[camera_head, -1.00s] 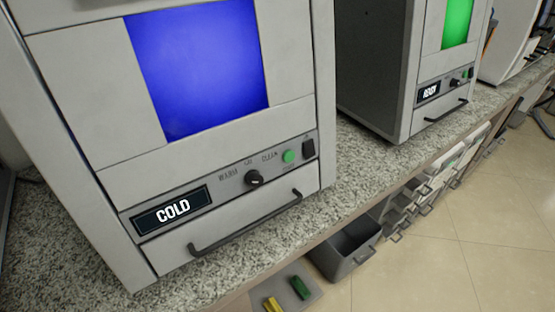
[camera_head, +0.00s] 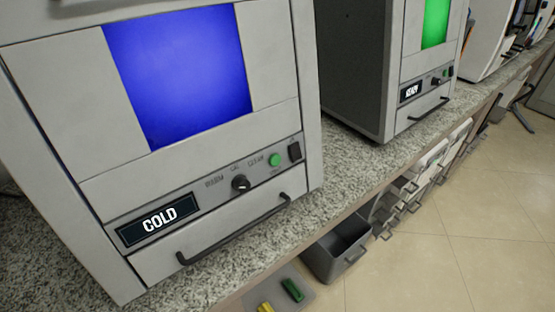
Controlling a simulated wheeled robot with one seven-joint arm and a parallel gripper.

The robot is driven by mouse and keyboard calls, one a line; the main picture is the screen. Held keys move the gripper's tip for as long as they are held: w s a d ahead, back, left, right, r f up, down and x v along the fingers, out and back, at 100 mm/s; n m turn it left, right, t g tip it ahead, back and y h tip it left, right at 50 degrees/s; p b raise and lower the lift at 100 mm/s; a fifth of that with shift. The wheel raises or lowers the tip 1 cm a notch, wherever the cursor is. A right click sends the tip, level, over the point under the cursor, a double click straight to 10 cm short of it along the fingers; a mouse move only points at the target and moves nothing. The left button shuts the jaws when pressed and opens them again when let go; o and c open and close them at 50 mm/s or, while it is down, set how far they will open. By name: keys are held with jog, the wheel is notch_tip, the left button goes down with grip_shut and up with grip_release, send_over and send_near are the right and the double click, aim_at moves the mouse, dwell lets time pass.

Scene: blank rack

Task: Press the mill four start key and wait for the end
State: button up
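A large grey machine (camera_head: 60,90) with a blue lit window (camera_head: 180,72) fills the left. Its dark display (camera_head: 158,219) reads COLD. Right of the display are a black knob (camera_head: 240,183), a round green key (camera_head: 274,160) and a black switch (camera_head: 294,152). A second machine (camera_head: 362,60) with a green lit window (camera_head: 436,22) stands further right; its small display (camera_head: 410,91) seems to read READY. I see no number that marks either as mill four. My gripper is not in view.
Both machines stand on a speckled stone counter (camera_head: 340,187) and have dark bar handles. Below its edge are an open grey bin (camera_head: 338,252), a grey tray with green (camera_head: 292,290) and yellow pieces, and several drawers. Tiled floor (camera_head: 480,225) is clear at the right.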

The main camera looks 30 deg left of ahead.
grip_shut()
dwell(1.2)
